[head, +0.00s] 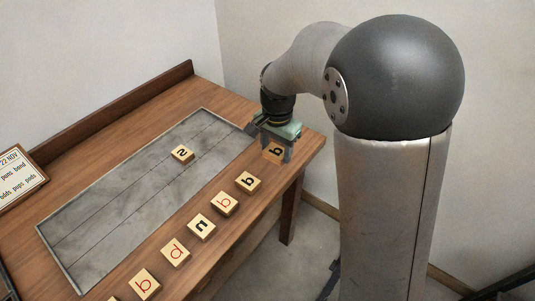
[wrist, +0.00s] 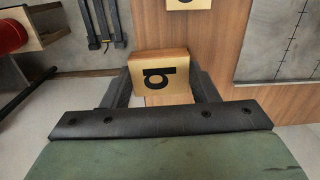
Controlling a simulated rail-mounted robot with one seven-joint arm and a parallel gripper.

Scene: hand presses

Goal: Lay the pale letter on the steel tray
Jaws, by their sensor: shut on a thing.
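The steel tray (head: 95,235) is a long grey plate with thin ruled lines, set on the wooden table. Part of it shows at the upper right of the wrist view (wrist: 250,60). My gripper (head: 275,152) is at the table's right end, beyond the tray's edge. It is shut on a wooden letter block (wrist: 148,60) with a black letter, seen between the fingers in the wrist view. Whether the block is clear of the table is hard to tell. All the blocks have pale faces, so I cannot tell by colour which is the pale letter.
A row of blocks runs along the table's front edge: a black-letter block (head: 248,182), a red one (head: 224,204), a black "n" (head: 201,226) and more red ones (head: 175,250). One block (head: 182,154) lies on the tray. A word card (head: 18,172) stands left.

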